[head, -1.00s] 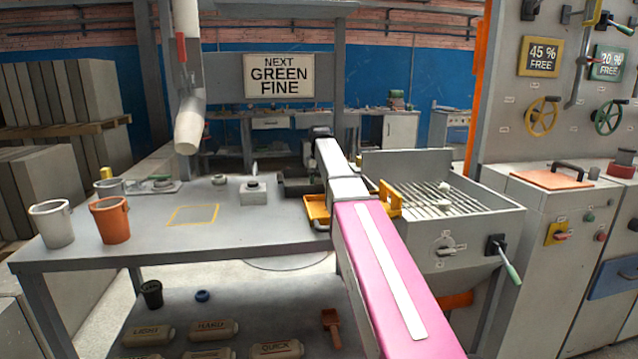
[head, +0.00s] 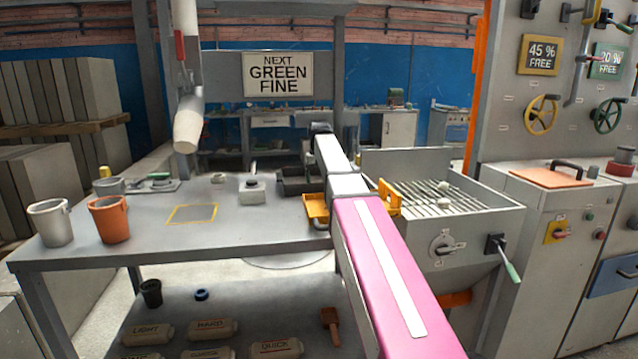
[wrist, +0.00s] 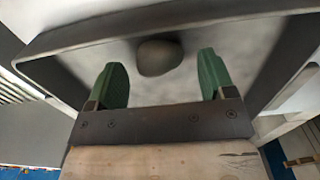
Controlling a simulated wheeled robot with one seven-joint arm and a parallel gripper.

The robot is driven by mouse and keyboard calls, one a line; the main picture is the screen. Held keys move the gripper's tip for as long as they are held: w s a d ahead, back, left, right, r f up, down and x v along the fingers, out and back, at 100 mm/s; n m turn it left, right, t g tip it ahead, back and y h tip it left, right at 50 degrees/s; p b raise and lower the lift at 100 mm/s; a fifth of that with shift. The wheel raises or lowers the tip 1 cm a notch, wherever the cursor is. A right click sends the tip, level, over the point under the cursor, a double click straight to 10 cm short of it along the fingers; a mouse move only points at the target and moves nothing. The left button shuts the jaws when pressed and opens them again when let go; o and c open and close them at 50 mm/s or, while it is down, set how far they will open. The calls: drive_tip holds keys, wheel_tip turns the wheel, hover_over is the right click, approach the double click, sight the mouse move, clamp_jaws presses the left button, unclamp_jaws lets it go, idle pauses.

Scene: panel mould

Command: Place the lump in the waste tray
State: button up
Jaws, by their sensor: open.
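The lump (wrist: 159,57) is a rounded grey-brown piece. In the wrist view it lies inside a grey tray with a dark raised rim (wrist: 200,14), just beyond my fingertips. My gripper (wrist: 161,72) has two green fingers spread wide, one on each side of the lump, with a gap to both. In the head view a dark tray (head: 292,187) sits at the back right of the table, partly hidden by my arm; it looks like the waste tray. The lump and my fingers are not clear in that view.
A slatted grate hopper (head: 490,222) with pale lumps (head: 444,187) on it stands right of my arm. An orange tray (head: 316,208) is beside my arm. White (head: 52,222) and orange (head: 109,219) buckets stand on the table's left. The table's middle is mostly clear.

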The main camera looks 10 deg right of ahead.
sight(319, 180)
wheel_tip(319, 180, up, 10)
drive_tip(key=shift+r, duration=0.25)
idle(0.4)
